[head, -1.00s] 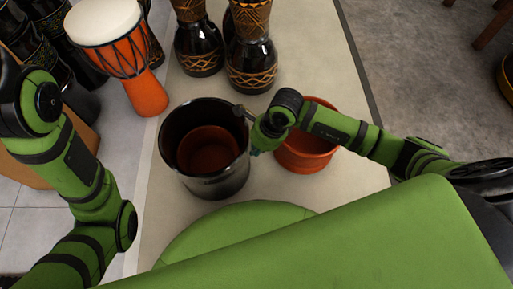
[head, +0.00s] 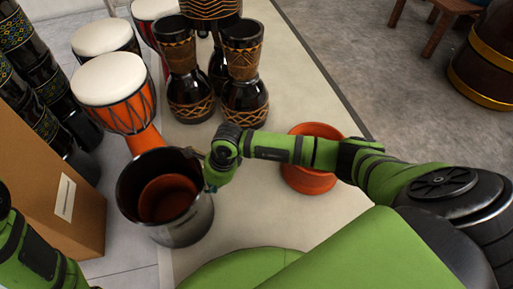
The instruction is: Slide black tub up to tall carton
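The black tub (head: 185,231) is a glossy dark round pot, upright, with a reddish-brown round pot (head: 168,197) inside it. It stands at the left edge of the pale mat. The tall carton (head: 72,212) is a brown cardboard box with a white label, just left of the tub. Only a narrow gap shows between them, and their bases are partly hidden. My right gripper (head: 207,175) is at the tub's right side, by the rim. Its fingers are small and dark against the tub, so their opening is unclear. My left gripper is out of view; only my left arm shows.
An orange pot (head: 311,180) stands on the mat (head: 262,213) under my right forearm. Black carved drums (head: 244,92) and orange goblet drums with white heads (head: 112,86) stand behind. Dark patterned drums (head: 38,85) are behind the carton. The mat's right side is mostly clear.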

